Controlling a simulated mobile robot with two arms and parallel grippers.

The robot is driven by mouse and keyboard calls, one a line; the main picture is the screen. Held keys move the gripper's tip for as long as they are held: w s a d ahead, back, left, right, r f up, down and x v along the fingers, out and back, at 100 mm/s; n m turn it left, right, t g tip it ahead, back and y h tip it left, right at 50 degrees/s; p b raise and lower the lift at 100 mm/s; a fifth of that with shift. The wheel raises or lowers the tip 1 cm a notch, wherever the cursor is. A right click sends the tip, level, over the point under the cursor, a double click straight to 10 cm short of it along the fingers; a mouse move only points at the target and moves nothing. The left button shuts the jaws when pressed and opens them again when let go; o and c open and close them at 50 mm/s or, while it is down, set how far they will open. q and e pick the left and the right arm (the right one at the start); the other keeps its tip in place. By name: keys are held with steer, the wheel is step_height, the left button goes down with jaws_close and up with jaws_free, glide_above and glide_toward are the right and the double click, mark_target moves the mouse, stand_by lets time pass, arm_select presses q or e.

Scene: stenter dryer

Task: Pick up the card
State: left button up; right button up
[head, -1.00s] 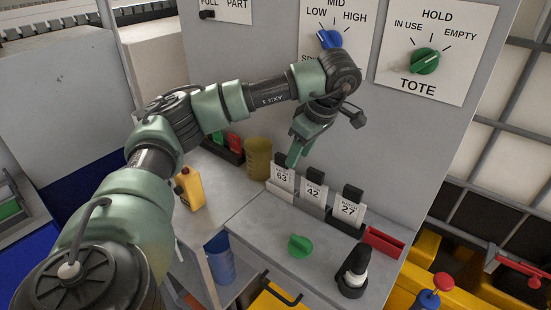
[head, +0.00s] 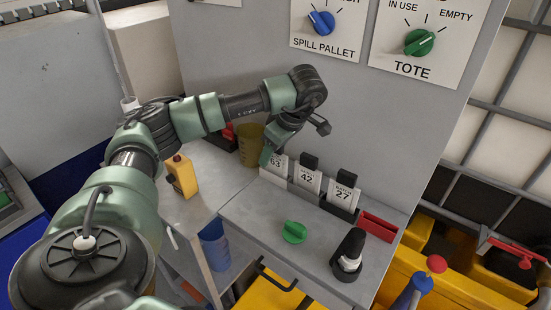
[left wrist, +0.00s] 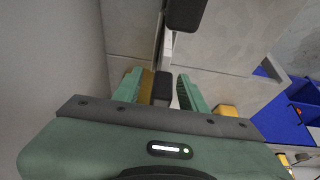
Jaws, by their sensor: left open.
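Three white cards with black top tabs stand in a row of holders on the bench: the 63 card (head: 277,167), the 42 card (head: 307,178) and the 27 card (head: 343,194). My left gripper (head: 268,155) is at the 63 card, the leftmost, and covers part of its top and left side. In the left wrist view my left gripper (left wrist: 160,90) is open, and a black tab (left wrist: 162,86) shows between its two green fingers. I cannot tell whether a finger touches it. My right gripper is not in view.
A yellow cup (head: 250,143) stands close behind the left gripper. A red tray (head: 378,227) sits right of the cards. The panel wall rises behind.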

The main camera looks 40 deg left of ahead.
arm_select(q)
jaws_close()
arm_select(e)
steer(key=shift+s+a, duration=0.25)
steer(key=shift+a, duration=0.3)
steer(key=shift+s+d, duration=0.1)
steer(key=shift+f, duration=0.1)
